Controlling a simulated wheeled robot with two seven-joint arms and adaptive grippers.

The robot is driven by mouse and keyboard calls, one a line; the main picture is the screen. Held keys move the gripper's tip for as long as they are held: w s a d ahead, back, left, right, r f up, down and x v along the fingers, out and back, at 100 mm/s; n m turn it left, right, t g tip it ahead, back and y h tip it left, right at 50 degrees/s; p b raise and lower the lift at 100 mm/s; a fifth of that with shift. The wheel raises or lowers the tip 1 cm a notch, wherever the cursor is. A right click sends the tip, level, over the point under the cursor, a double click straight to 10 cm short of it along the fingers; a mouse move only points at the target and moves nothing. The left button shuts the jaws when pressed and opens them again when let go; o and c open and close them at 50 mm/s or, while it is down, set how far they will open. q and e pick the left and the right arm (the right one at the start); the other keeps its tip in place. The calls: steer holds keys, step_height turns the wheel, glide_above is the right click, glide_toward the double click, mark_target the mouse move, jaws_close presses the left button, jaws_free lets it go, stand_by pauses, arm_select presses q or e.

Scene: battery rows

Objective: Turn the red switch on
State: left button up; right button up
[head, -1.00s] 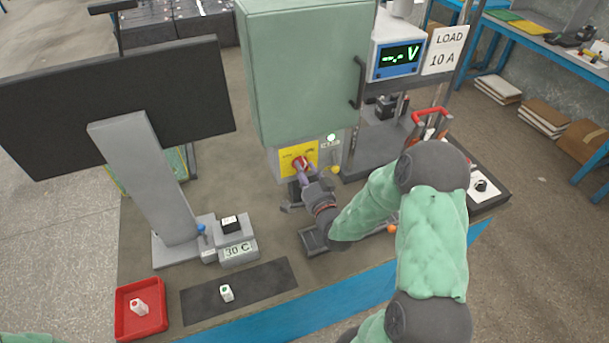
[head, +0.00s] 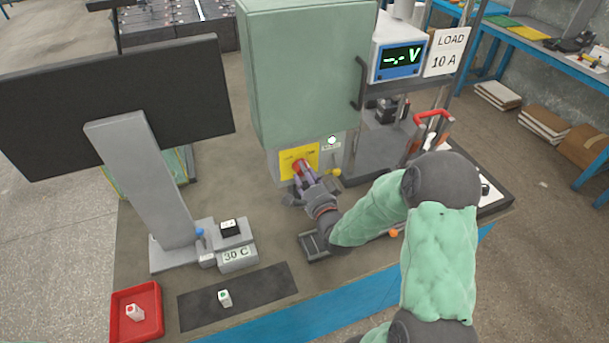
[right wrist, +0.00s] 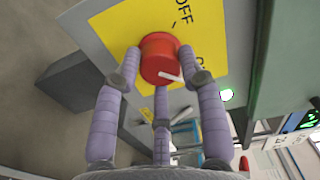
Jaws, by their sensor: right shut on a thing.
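The red switch (right wrist: 160,58) is a round knob on a yellow plate (right wrist: 108,28) in the right wrist view, with a white pointer and the printed word OFF beside it. In the head view the yellow plate (head: 290,160) is on the front of the green cabinet's base, and the red switch (head: 299,166) is partly covered by my fingers. My right gripper (head: 302,176) is shut on the red switch; its purple fingers (right wrist: 164,72) stand around the knob in the right wrist view. My left gripper is not in view.
A green cabinet (head: 300,70) rises above the switch. A monitor (head: 115,100), a red tray (head: 117,330) and a dark mat (head: 265,285) are left and in front.

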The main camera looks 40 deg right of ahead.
steer(key=shift+d+r, duration=0.4)
steer(key=o, duration=1.1)
steer(key=shift+o, duration=0.2)
steer(key=shift+f, duration=0.2)
steer(key=shift+a+f, duration=0.1)
steer(key=shift+a, duration=0.05)
steer(key=v, duration=1.2)
